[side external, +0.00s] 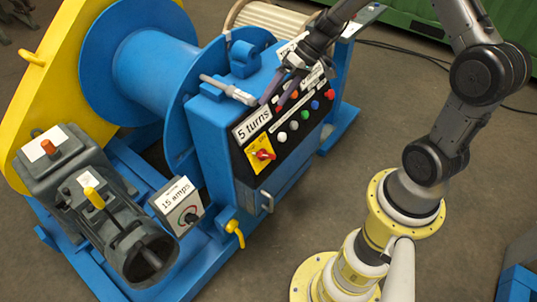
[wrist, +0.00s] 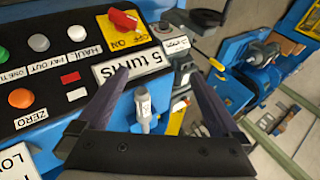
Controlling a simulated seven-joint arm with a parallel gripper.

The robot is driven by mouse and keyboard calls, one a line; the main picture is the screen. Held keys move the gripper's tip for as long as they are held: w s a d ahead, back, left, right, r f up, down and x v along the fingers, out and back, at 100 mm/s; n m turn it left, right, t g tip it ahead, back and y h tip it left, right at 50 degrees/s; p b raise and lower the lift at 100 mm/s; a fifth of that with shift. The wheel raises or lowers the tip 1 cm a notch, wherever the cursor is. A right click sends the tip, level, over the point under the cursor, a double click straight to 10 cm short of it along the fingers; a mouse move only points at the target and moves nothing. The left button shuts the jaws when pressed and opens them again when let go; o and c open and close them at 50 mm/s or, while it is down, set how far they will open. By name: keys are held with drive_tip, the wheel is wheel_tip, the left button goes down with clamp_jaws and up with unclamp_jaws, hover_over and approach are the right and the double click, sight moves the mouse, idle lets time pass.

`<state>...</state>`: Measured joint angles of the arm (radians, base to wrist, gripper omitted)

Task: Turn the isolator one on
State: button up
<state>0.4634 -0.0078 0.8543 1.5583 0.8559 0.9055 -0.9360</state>
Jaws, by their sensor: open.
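The isolator is a red rotary knob (side external: 263,155) on a yellow plate marked ON and OFF, at the lower left of the black control panel (side external: 291,120). It also shows at the top of the wrist view (wrist: 123,19), beyond my fingertips. I cannot tell which mark the knob points to. My gripper (side external: 273,97) is open and empty, over the top edge of the panel, apart from the knob.
A "5 turns" label (side external: 252,125) sits above the isolator. Several coloured buttons and lamps, including a blue button (side external: 304,114), fill the panel beside it. A blue winch drum (side external: 152,72) and a grey motor (side external: 90,190) stand to the left.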

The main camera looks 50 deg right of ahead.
sight(269, 155)
drive_tip(key=s+d+f+m, duration=0.2)
drive_tip(key=f, duration=0.3)
drive_tip(key=s+d+f+m, duration=0.1)
drive_tip(key=s+d+f, duration=0.1)
drive_tip(key=f, duration=0.3)
drive_tip(key=shift+g+y, duration=0.3)
drive_tip(key=shift+y, duration=0.1)
drive_tip(key=x, duration=1.3)
drive_tip(key=shift+w+f, duration=0.3)
drive_tip(key=shift+f, duration=0.05)
drive_tip(key=c, duration=1.2)
